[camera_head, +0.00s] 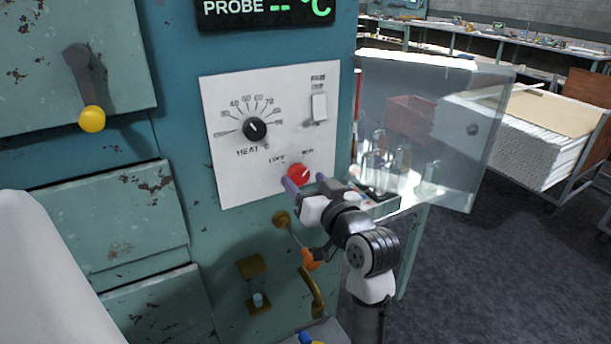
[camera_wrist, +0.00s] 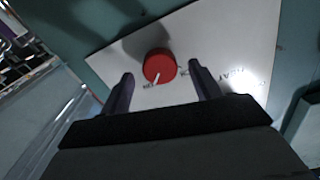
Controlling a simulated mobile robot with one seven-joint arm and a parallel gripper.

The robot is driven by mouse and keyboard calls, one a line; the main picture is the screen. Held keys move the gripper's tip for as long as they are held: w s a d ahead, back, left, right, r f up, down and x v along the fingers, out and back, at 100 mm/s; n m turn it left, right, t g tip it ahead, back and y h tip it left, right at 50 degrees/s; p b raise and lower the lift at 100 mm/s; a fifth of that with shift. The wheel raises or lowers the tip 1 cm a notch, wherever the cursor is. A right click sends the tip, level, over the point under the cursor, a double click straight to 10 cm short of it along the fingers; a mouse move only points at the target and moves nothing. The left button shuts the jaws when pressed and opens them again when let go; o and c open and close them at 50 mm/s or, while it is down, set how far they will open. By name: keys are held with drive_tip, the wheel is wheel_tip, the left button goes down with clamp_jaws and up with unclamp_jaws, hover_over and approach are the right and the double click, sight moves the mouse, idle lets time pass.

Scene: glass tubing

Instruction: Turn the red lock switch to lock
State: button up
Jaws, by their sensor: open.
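The red lock switch (camera_head: 298,173) is a round knob low on the white control panel (camera_head: 229,174), with small lettering above it to left and right. In the wrist view the red knob (camera_wrist: 159,66) shows a pale pointer line aimed at one of the printed labels. My gripper (camera_head: 305,181) is just in front of the knob. In the wrist view its two fingers (camera_wrist: 158,85) are open, one on each side of the knob. They appear apart from it, with nothing held.
A black heat dial (camera_head: 255,129) and a white rocker switch (camera_head: 319,107) sit above on the panel. A clear door (camera_head: 452,130) stands out to the right, near glassware (camera_head: 401,160). Below are a brass knob (camera_head: 282,219) and a brass handle (camera_head: 313,292).

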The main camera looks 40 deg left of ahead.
drive_tip(key=shift+w+a, duration=0.15)
drive_tip(key=shift+a, duration=0.3)
drive_tip(key=c, duration=1)
